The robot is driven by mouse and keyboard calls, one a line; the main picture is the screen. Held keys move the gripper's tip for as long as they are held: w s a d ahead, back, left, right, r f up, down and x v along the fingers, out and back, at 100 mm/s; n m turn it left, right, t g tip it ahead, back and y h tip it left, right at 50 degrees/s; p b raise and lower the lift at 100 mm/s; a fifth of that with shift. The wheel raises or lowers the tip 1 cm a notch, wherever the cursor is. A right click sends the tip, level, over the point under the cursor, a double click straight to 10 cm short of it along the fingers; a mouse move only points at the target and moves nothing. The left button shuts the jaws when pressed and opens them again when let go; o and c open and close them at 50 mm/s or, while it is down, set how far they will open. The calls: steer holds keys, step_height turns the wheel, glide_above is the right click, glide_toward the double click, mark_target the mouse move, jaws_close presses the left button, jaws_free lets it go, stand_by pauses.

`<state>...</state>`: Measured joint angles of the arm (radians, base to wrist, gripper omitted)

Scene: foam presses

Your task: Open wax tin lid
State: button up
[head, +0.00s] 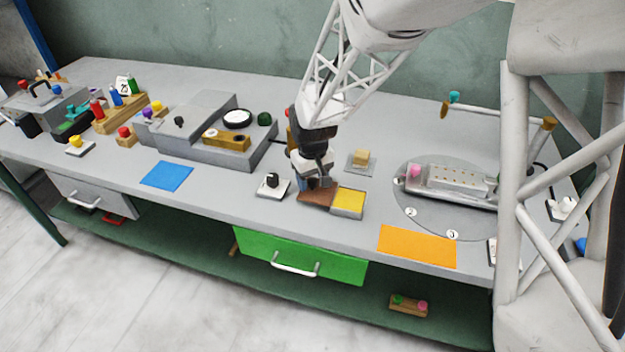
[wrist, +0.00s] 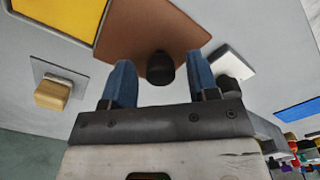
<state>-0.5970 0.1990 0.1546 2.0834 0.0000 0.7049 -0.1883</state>
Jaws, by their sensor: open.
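The wax tin (head: 348,213) stands near the table's front edge, a square grey tin showing yellow wax; its corner also shows at the upper left of the wrist view (wrist: 101,22). The brown lid (head: 314,196) lies off the wax, on the tin's left side in the head view. In the wrist view the lid (wrist: 150,22) bears a dark round knob (wrist: 160,70). My gripper (wrist: 160,66) is open, its blue fingers on either side of the knob with gaps visible. In the head view my gripper (head: 318,184) is over the lid and partly hides it.
A white plate with a black knob (head: 272,184) is left of the lid. A tan block (head: 362,158) on a grey plate stands behind the tin. Blue (head: 167,176) and orange (head: 418,246) mats lie flat. A green drawer (head: 300,256) is below the front edge.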

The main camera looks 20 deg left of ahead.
mark_target(316, 180)
steer(key=shift+r, duration=3.7)
steer(key=shift+d+r, duration=0.3)
steer(key=shift+d, duration=0.15)
steer(key=s+d+r+m+t, duration=0.15)
steer(key=s+d+r, duration=0.3)
steer(key=d, duration=0.65)
steer(key=s+d+r+m, duration=0.35)
steer(key=d+r, duration=0.25)
steer(key=d, duration=0.5)
steer(key=s+d+r+m+t, duration=0.1)
steer(key=s+d+m, duration=0.3)
steer(key=s+d, duration=1.1)
steer(key=s+r, duration=0.1)
steer(key=s, duration=0.2)
